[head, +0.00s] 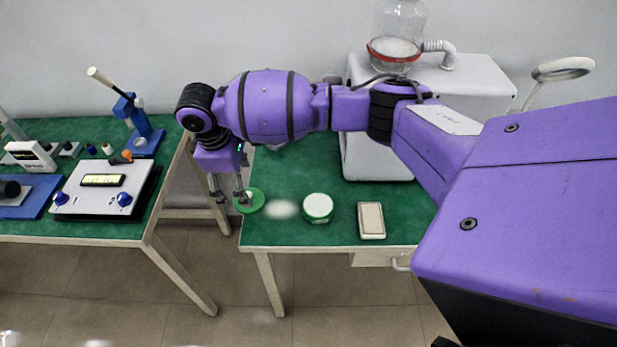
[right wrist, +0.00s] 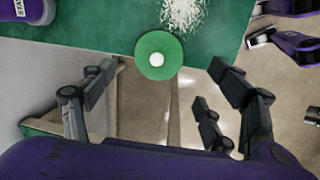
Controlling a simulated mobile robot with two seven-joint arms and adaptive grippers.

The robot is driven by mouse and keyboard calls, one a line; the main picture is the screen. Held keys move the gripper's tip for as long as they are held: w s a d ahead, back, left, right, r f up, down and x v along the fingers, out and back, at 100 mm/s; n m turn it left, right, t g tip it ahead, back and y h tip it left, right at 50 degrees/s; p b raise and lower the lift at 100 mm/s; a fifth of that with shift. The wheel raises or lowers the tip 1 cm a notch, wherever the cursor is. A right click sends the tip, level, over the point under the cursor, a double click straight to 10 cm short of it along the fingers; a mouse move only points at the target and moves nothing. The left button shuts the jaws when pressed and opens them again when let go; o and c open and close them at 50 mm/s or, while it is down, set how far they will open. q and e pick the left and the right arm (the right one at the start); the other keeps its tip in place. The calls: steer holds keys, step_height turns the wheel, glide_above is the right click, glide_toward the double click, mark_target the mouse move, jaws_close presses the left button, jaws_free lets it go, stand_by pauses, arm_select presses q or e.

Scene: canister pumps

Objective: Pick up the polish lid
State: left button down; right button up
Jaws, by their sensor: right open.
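The polish lid, a flat round green disc (head: 256,195) with a small white knob, lies on the green tabletop near its left front corner. The lid also shows in the right wrist view (right wrist: 146,43), at the table's edge. My right gripper (head: 231,197) is open and empty, pointing down just left of the lid. In the right wrist view its fingers (right wrist: 158,85) are spread wide, and the lid appears beyond them, between their tips. The head view does not settle whether a finger touches the lid. My left gripper does not show in the head view.
A round green-and-white tin (head: 318,207) and a beige block (head: 371,221) stand right of the lid. A white machine (head: 375,155) is behind. A gap separates this table from the left bench (head: 100,231), which carries a control box (head: 104,190) and a blue press (head: 141,135).

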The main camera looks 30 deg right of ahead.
steer(key=shift+w+d+r+m, duration=0.1)
steer(key=shift+m, duration=0.2)
steer(key=shift+f, duration=0.35)
step_height(320, 180, down, 3)
steer(key=shift+w, duration=0.1)
steer(key=f, duration=0.3)
steer(key=shift+w+d+f, duration=0.1)
steer(key=shift+d+f, duration=0.2)
steer(key=shift+d, duration=0.05)
steer(key=shift+f, duration=0.2)
steer(key=shift+c, duration=0.6)
steer(key=shift+w+r, duration=0.1)
steer(key=c, duration=1.1)
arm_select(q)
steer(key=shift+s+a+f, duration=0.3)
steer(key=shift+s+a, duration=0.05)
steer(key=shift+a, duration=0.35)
arm_select(e)
steer(key=shift+c, duration=1.1)
